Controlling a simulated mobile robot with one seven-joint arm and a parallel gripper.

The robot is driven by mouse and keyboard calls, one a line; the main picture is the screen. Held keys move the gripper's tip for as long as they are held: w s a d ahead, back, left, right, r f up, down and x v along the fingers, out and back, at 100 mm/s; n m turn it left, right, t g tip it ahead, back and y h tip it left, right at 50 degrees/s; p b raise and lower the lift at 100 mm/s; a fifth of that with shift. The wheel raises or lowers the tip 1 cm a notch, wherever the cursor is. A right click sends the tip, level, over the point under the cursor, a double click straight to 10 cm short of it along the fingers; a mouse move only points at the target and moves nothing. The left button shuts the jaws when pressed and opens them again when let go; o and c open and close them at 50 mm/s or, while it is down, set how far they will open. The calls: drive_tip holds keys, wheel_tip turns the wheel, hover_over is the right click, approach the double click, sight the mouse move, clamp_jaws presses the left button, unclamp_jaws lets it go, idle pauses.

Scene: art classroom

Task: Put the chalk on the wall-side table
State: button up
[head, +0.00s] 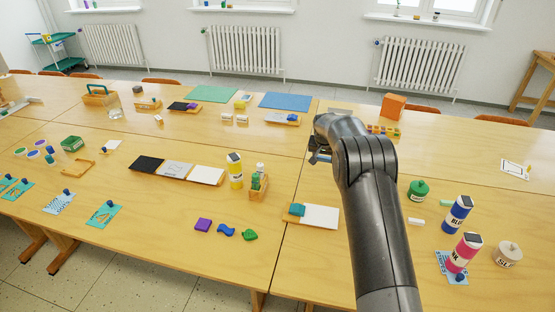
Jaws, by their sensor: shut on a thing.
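My gripper (318,157) is at the end of my raised arm, over the right-hand tabletop and pointing away to the left. It is mostly hidden behind my wrist. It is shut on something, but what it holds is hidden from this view. A wooden table (543,68) stands by the wall at the far right edge, partly cut off. The large joined tables (290,180) fill the middle.
A green jar (418,190), a blue bottle (457,213), a pink bottle (464,252) and a pale lidded pot (507,254) stand right of my arm. A tray with a white pad (320,216) is at its left. An orange block (393,106) stands behind. Bare tabletop lies at right (480,150).

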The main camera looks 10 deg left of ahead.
wheel_tip(320, 180, up, 7)
drive_tip(key=n+g+y, duration=0.1)
drive_tip(key=n+y, duration=0.2)
drive_tip(key=n, duration=0.7)
hover_over(169, 239)
drive_tip(key=s+d, duration=0.1)
wheel_tip(169, 239, down, 12)
drive_tip(key=shift+f, duration=2.15)
